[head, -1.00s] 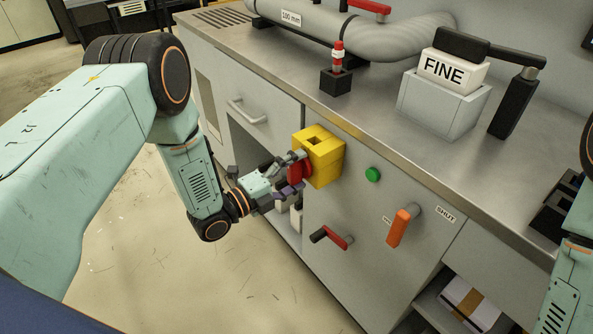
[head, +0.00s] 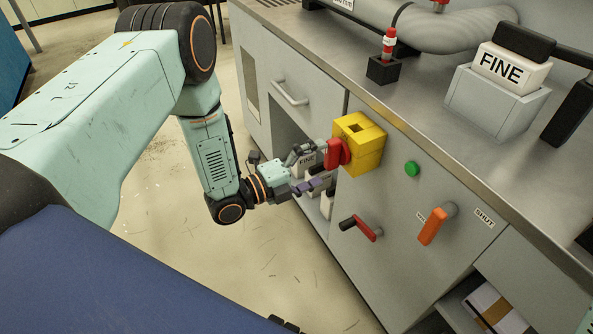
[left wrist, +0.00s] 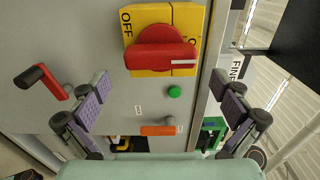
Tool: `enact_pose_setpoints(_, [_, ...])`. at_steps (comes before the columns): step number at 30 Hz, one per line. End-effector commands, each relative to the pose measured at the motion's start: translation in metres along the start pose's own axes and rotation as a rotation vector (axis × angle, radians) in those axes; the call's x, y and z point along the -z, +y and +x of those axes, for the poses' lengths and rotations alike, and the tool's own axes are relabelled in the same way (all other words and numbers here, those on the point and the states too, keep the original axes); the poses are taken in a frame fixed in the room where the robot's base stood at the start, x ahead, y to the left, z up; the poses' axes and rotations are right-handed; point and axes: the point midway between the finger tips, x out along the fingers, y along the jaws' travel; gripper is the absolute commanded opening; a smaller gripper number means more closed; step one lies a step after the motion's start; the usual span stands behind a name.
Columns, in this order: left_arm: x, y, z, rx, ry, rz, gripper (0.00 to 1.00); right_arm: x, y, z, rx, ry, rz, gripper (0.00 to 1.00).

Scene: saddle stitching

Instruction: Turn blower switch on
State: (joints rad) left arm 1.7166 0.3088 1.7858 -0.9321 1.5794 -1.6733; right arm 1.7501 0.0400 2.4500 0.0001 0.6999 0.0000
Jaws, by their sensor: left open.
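A yellow switch box (head: 362,146) with a red rotary handle (head: 338,153) is on the grey cabinet front. In the left wrist view the red handle (left wrist: 160,48) lies crosswise on the yellow face, its white mark at the right end. My right gripper is not in view.
A green button (head: 412,169), a red-and-black lever (head: 361,228) and an orange lever (head: 433,225) by a "SHUT" label are on the same panel. An open shelf bay (head: 290,137) lies left of the switch. The steel worktop (head: 437,112) edge runs above.

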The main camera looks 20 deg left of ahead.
Motion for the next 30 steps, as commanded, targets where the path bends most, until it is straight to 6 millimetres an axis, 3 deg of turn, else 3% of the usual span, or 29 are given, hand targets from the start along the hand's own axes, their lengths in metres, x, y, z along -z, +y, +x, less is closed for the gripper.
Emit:
enact_pose_setpoints(6, [-0.002, 0.000, -0.043, 0.000, -0.006, -0.003, 1.00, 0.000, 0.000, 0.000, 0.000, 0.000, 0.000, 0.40])
enact_pose_setpoints(12, [-0.001, 0.000, -0.068, 0.001, -0.003, 0.000, 1.00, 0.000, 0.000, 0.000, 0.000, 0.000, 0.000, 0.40])
enact_pose_setpoints(18, [0.000, 0.000, -0.079, 0.000, -0.001, 0.000, 1.00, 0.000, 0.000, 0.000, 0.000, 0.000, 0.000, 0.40])
enact_pose_setpoints(30, [0.000, 0.000, -0.079, 0.001, 0.001, 0.000, 1.00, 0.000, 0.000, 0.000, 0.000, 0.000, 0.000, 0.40])
